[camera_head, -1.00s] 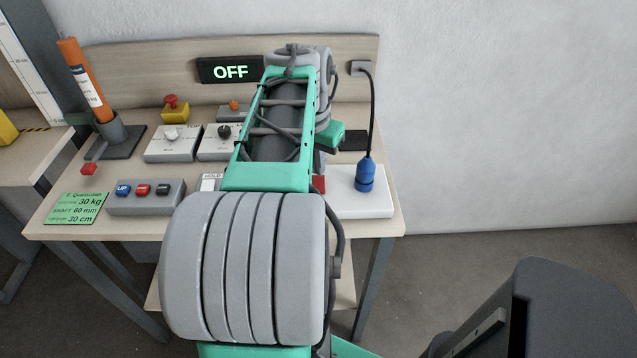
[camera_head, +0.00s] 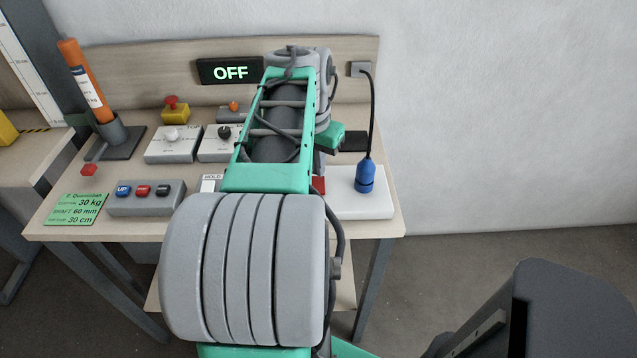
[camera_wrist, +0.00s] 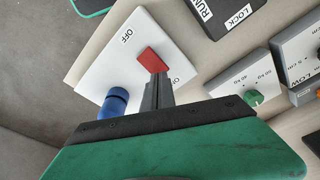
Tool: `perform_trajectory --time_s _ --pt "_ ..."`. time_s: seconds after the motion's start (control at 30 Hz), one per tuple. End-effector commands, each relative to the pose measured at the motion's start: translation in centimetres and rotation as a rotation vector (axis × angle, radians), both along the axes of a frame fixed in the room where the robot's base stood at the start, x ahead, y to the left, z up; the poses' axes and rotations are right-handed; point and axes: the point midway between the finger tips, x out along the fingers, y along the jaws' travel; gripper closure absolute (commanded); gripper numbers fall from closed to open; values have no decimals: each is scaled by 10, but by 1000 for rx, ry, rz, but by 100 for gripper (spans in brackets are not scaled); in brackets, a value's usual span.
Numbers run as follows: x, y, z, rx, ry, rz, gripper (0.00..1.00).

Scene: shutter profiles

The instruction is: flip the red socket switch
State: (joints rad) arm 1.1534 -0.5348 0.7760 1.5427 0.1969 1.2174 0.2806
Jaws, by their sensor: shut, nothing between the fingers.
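The red socket switch (camera_wrist: 152,60) sits on the white socket box (camera_wrist: 125,55) between the labels OFF and ON in the wrist view. My gripper (camera_wrist: 158,76) is shut and empty, its fingertips right at the switch's edge near the ON label. I cannot tell whether they touch it, or which way the switch is tipped. In the head view my arm covers most of the switch (camera_head: 319,184), with only a red edge showing beside the white box (camera_head: 365,206). My fingers are hidden there. The blue plug (camera_head: 365,176) stands upright in the box.
A display (camera_head: 230,71) on the back panel reads OFF. Control boxes (camera_head: 172,145), a three-button box (camera_head: 145,198) and a yellow box with a red button (camera_head: 174,110) stand left of my arm. A black cable (camera_head: 373,110) runs from plug to panel.

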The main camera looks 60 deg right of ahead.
Motion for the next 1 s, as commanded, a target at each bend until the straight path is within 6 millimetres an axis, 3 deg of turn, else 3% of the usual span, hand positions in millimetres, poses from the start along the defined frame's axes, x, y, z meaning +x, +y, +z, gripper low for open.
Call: perform_trajectory --time_s 1.0 --pt "0 0 -7 0 0 0 100"
